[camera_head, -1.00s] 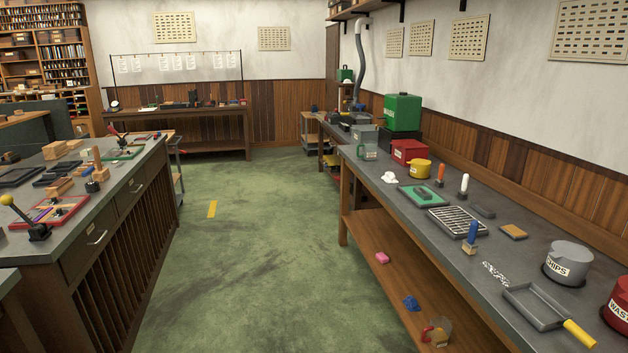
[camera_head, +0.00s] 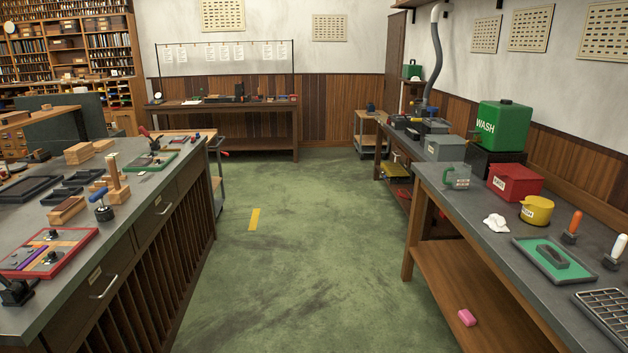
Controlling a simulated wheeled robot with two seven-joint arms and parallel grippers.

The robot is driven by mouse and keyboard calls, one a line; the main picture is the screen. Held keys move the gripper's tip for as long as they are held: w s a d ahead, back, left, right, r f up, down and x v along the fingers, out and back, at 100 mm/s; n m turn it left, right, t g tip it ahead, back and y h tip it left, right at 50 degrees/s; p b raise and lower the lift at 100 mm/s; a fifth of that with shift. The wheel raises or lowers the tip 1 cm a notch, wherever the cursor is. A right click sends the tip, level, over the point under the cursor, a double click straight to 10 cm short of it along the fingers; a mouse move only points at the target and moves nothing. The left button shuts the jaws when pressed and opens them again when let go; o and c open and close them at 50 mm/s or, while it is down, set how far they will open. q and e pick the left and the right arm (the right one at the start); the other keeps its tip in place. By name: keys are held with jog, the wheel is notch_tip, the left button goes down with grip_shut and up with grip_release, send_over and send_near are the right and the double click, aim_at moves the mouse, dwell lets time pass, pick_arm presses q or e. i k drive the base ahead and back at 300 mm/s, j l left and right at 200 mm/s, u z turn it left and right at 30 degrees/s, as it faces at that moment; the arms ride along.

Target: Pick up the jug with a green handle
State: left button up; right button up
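Neither of my grippers shows in the head view, so nothing is seen touching the jug.
The left bench (camera_head: 140,215) carries blocks and trays. A red box (camera_head: 515,182), yellow pot (camera_head: 537,210) and white cloth (camera_head: 496,223) are near the jug.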

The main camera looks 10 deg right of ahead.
aim_at(461, 175)
jog(key=i+z, duration=0.1)
jog(key=i, duration=0.5)
jog(key=i+j+z, duration=0.1)
jog(key=i, duration=0.5)
jog(key=i+j+z, duration=0.1)
jog(key=i, duration=0.5)
jog(key=j, duration=0.05)
